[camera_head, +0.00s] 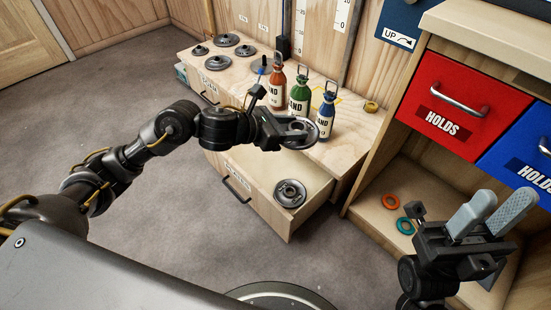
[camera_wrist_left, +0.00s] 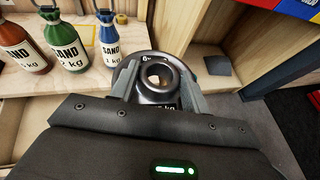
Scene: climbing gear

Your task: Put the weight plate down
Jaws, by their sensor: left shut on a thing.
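My left gripper (camera_head: 287,132) is shut on a dark round weight plate (camera_head: 302,137) with a hole in its middle. In the left wrist view the plate (camera_wrist_left: 160,80) sits between the two fingers. It is beside the blue sand bottle, over the edge of the bench; I cannot tell whether it touches anything. Another weight plate (camera_head: 290,193) lies in the open drawer (camera_head: 240,187) below. Several more plates (camera_head: 218,62) lie on the left part of the bench top. My right gripper (camera_head: 480,212) is at the lower right, its two grey fingers apart and nothing between them.
Red, green (camera_head: 299,93) and blue (camera_head: 326,116) sand bottles stand on the wooden bench (camera_head: 240,92). A yellow roll (camera_head: 371,106) lies at its right end. An orange ring (camera_head: 391,201) and a teal ring lie in the open compartment below the red HOLDS drawer (camera_head: 462,105).

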